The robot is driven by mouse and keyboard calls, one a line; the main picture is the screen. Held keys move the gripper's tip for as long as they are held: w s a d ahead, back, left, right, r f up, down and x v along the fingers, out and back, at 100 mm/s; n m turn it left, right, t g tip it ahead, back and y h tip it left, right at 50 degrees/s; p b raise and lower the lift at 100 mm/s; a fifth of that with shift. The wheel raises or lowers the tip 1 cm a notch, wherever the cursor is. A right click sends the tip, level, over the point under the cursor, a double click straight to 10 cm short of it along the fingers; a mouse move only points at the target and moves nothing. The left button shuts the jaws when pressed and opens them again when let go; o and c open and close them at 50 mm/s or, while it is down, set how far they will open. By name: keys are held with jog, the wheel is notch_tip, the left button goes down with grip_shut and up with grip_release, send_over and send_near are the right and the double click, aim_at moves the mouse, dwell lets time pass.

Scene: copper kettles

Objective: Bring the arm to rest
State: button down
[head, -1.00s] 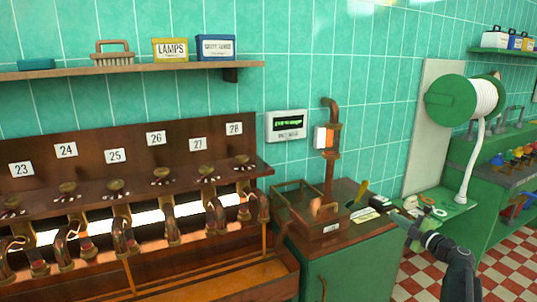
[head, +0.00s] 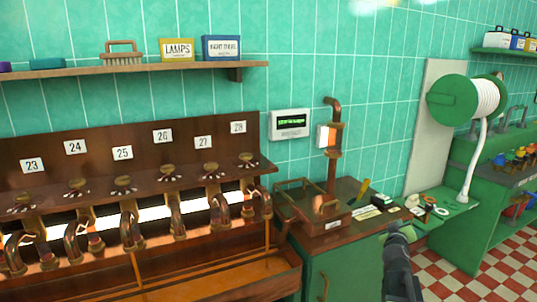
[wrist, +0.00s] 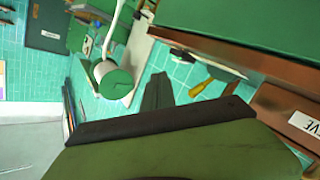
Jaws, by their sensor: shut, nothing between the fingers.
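My gripper (head: 397,229) is at the lower right of the head view, in front of the green cabinet (head: 345,270). My arm rises from the bottom edge there, close to upright in the picture. In the wrist view the gripper's fingers (wrist: 157,91) are together with nothing held. The cabinet's wooden top carries a wooden tray (head: 322,228) with a label, left of the gripper.
A green hose reel (head: 455,101) hangs on the wall at right. Small items lie on a green shelf (head: 460,205) below it. A wooden bench (head: 130,195) with numbered copper taps stands at left. Checkered floor (head: 450,275) shows at lower right.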

jog(key=s+a+f+m+g+y, duration=0.3)
jog(key=s+a+f+g, duration=0.6)
jog(key=a+f, duration=0.55)
jog(key=s+a+f+n+g+y, duration=0.1)
jog(key=s+a+f+g+y, duration=0.2)
jog(key=s+a, duration=0.5)
jog(key=s+a+f+n+g+y, duration=0.1)
jog(key=s+a+f+g+y, duration=0.1)
jog(key=s+a, duration=0.55)
notch_tip(320, 180, up, 12)
jog(key=p, duration=1.2)
jog(key=shift+w+r+m+p, duration=0.25)
jog(key=shift+w+m+p, duration=0.05)
jog(key=shift+p, duration=0.05)
jog(key=shift+d, duration=0.1)
